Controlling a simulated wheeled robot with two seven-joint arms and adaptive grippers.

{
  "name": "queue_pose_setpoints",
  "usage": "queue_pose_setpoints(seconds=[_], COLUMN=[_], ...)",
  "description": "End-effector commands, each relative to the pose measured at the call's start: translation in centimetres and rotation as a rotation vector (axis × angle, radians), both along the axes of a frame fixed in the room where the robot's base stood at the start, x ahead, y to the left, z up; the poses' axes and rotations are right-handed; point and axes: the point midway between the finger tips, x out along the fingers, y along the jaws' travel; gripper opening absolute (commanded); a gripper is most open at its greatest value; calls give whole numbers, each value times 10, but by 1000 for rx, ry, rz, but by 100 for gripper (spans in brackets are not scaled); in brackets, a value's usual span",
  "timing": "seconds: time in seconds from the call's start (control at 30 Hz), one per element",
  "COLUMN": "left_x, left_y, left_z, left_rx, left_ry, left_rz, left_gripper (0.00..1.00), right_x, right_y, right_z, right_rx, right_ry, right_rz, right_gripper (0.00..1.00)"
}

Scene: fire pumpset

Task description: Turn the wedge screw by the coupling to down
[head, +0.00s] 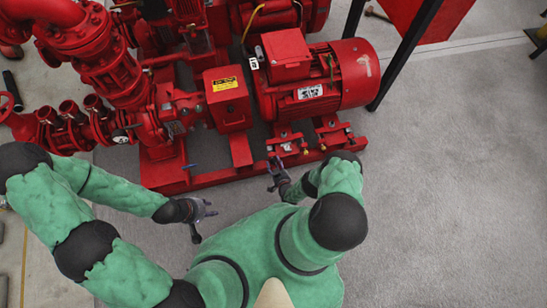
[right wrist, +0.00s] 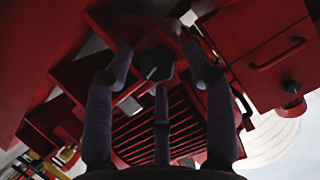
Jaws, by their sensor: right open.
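In the head view the red coupling guard (head: 229,98) with a yellow label sits left of the red motor (head: 335,75). Small brass-coloured screw heads (head: 286,147) show on the red mounts under the motor; which one is the wedge screw I cannot tell there. My right gripper (head: 275,174) is open at the front edge of the red base, just below the mount nearest the coupling. In the right wrist view a dark hexagonal head, likely the screw (right wrist: 155,65), lies between the spread fingertips of this gripper (right wrist: 160,70), apparently untouched. My left gripper (head: 204,215) is open and empty over the floor.
The red base frame (head: 205,178) runs along the front of the pumpset. Red pump pipes (head: 110,70) stand at the left. A black post (head: 405,50) stands right of the motor. The grey floor (head: 450,180) at the right is clear.

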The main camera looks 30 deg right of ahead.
Motion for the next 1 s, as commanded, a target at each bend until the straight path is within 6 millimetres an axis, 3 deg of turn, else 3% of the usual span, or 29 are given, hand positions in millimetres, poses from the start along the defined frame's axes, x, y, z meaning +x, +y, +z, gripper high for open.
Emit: queue_pose_setpoints(seconds=[0.33,0.5,0.53,1.0], left_x=[0,0,0,0], left_y=[0,0,0,0], left_z=[0,0,0,0], left_rx=[0,0,0,0], left_ry=[1,1,1,0], left_rz=[0,0,0,0], left_gripper=[37,37,37,37], right_x=[-1,-1,-1,2], right_y=[1,1,1,3], right_z=[-1,-1,0,2], right_rx=[0,0,0,-96], right_ry=[0,0,-1,13], right_rz=[0,0,0,4], right_gripper=[52,4,1,1])
